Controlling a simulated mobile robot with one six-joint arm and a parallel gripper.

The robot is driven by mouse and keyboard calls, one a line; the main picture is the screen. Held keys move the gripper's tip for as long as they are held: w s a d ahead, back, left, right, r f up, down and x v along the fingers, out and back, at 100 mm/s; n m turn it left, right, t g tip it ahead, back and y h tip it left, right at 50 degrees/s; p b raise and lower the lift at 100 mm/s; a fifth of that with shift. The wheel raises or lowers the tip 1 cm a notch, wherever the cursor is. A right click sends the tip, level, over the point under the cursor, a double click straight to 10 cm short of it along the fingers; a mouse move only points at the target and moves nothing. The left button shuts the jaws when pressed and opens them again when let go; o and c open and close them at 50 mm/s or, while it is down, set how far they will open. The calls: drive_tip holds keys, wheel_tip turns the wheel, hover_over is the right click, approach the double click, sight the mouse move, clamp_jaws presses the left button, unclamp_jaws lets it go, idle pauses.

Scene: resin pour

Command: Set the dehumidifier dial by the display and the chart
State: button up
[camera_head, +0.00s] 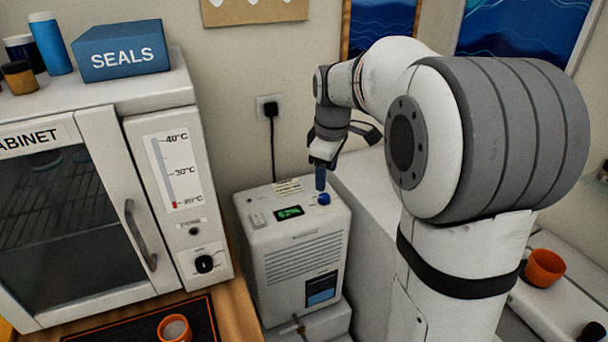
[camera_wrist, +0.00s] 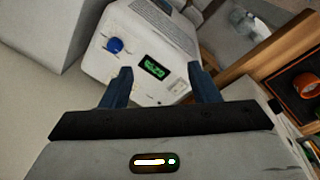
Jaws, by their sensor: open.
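The dehumidifier (camera_head: 295,262) is a white box standing beside the cabinet. Its top carries a blue dial (camera_head: 324,199), a green lit display (camera_head: 289,212) and a small printed label (camera_head: 288,187), whose text is too small to read. My gripper (camera_head: 320,180) is just above the dial in the head view. In the wrist view the gripper (camera_wrist: 160,85) is open and empty, its two blue fingers apart. There the blue dial (camera_wrist: 115,45) lies beyond the left finger, and the display (camera_wrist: 154,67) lies between the fingers. The display's digits are not clear. I cannot make out the chart for certain.
A white cabinet (camera_head: 120,110) with a thermometer panel (camera_head: 173,170) and black knob (camera_head: 204,264) stands left. A blue SEALS box (camera_head: 121,50) sits on it. An orange cup (camera_head: 174,329) stands on the black mat in front. A black plug cable (camera_head: 272,140) hangs behind the dehumidifier.

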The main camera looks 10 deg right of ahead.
sight(324, 196)
drive_tip(key=w+d+f+n+b, duration=0.1)
drive_tip(key=w+f+n, duration=0.1)
drive_tip(key=w+f, duration=0.1)
drive_tip(key=w+d+f+n+b, duration=0.1)
drive_tip(key=w+f+n, duration=0.1)
drive_tip(key=w+f, duration=0.2)
drive_tip(key=w+d+f+n+g+b, duration=0.1)
drive_tip(key=w+d+f+n, duration=0.1)
drive_tip(key=w, duration=0.5)
wheel_tip(324, 196, down, 2)
drive_tip(key=shift+d+n, duration=0.1)
drive_tip(key=shift+n, duration=0.4)
drive_tip(key=shift+w+f, duration=0.1)
drive_tip(key=shift+f, duration=0.15)
drive_tip(key=f, duration=0.7)
drive_tip(key=shift+w+f, duration=0.2)
drive_tip(key=shift+w, duration=0.05)
drive_tip(key=shift+c, duration=0.3)
drive_tip(key=c, duration=0.9)
